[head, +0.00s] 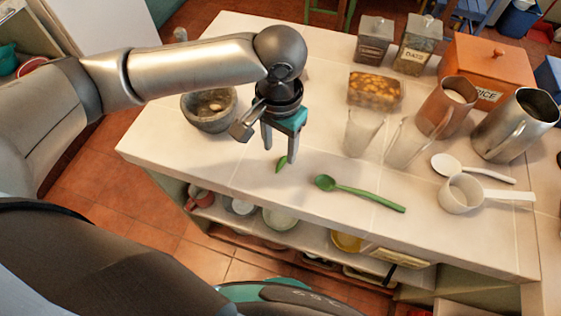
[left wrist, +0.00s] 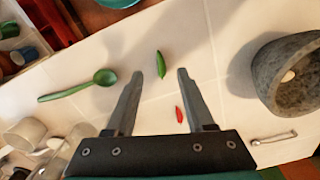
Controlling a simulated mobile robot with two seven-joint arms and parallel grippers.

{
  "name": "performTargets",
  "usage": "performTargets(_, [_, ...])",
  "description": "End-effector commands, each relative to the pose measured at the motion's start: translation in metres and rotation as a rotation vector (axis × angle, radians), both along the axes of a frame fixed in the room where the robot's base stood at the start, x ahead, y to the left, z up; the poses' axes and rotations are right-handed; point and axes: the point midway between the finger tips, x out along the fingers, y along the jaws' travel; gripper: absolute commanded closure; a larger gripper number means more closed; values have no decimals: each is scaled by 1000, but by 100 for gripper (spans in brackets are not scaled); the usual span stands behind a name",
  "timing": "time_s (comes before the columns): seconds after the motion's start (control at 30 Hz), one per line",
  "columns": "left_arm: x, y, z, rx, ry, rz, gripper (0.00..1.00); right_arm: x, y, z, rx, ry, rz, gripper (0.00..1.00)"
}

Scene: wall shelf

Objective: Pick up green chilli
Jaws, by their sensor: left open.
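The green chilli (head: 281,163) lies on the white countertop (head: 240,185), just below my left gripper (head: 279,156) in the head view. In the left wrist view the green chilli (left wrist: 161,64) lies beyond and between the two fingertips, not touching them. My left gripper (left wrist: 157,72) is open and empty, pointing down above the counter. A small red chilli (left wrist: 179,114) also lies on the counter between the fingers in the left wrist view. My right gripper does not show.
A stone mortar (head: 209,110) stands left of the gripper. A green spoon (head: 360,192) lies to the right. Clear cups (head: 362,133), a copper jug (head: 446,106), a steel jug (head: 514,127) and a white measuring cup (head: 462,194) stand further right. The counter's front edge is close.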

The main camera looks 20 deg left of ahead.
Motion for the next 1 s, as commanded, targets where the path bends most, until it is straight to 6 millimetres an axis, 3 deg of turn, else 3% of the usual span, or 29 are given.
performTargets(0.37, [1, 1, -48, 1, 1, 0, 46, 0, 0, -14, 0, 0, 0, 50])
performTargets(0.67, [2, 1, -53, 1, 0, -2, 46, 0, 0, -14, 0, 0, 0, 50])
performTargets(1.0, [2, 1, -52, 1, -1, -2, 83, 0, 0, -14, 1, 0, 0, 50])
